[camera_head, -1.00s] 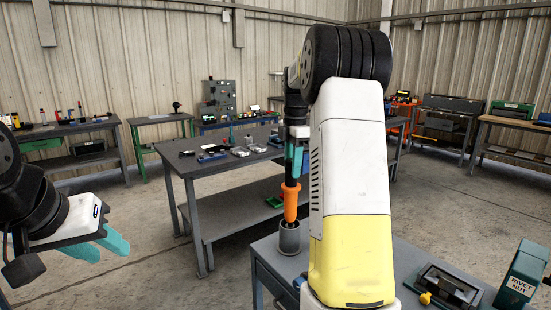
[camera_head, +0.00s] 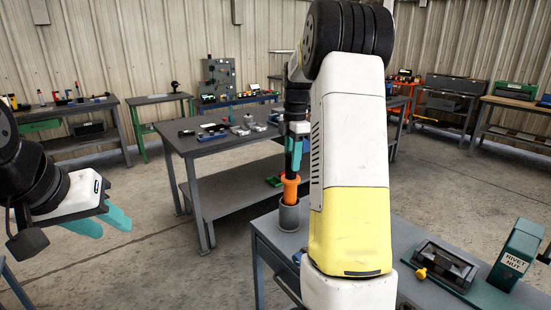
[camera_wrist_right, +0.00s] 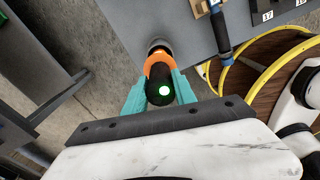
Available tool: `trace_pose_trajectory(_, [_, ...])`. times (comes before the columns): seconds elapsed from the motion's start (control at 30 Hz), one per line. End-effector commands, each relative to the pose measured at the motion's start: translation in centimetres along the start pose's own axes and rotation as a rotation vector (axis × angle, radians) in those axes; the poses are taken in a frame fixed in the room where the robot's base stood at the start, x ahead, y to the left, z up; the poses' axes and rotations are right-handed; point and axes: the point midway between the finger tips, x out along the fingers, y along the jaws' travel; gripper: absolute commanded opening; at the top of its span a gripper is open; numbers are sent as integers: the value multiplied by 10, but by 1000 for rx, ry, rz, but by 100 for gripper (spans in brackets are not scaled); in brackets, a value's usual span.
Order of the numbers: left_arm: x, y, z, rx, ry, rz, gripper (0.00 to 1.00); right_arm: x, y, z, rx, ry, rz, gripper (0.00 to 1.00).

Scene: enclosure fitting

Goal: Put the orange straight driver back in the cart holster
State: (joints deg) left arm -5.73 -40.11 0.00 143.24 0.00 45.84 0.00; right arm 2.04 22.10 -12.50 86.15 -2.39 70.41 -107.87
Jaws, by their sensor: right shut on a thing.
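The orange straight driver (camera_head: 290,190) stands upright at the cart holster, a grey cup (camera_head: 289,217) on the near cart's left corner. Its lower end is at the cup's mouth and appears to be inside; the tip is hidden. My right gripper (camera_head: 293,158) is shut on the driver's dark upper part, above the orange section. In the right wrist view, the teal fingers of my right gripper (camera_wrist_right: 160,88) flank the driver's black end with a green light, and the orange part (camera_wrist_right: 157,60) points at the cup (camera_wrist_right: 158,45). My left gripper (camera_head: 104,222) is open and empty, far left.
The near cart (camera_head: 400,222) also carries a dark tray-like fixture (camera_head: 445,262) and a green rivet nut box (camera_head: 517,255) at right. A grey workbench (camera_head: 190,146) with small parts stands behind.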

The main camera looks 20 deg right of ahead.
Motion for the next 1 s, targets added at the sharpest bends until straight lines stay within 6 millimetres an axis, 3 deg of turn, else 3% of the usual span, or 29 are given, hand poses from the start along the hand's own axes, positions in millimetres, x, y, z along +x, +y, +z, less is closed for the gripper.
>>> trace_pose_trajectory(0.07, [0,0,0,0,0,0,36,0,1,0,0,-1,2,0])
trace_pose_trajectory(0.1, [0,0,0,0,0,0,36,0,1,0,0,-1,2,36])
trace_pose_trajectory(0.2, [0,0,0,0,0,0,36,0,0,0,0,0,2,56])
trace_pose_trajectory(0.57, [0,0,0,0,0,0,36,-1,0,0,0,0,-2,58])
trace_pose_trajectory(1.0, [0,0,0,0,0,0,36,-67,1,0,-1,-1,3,58])
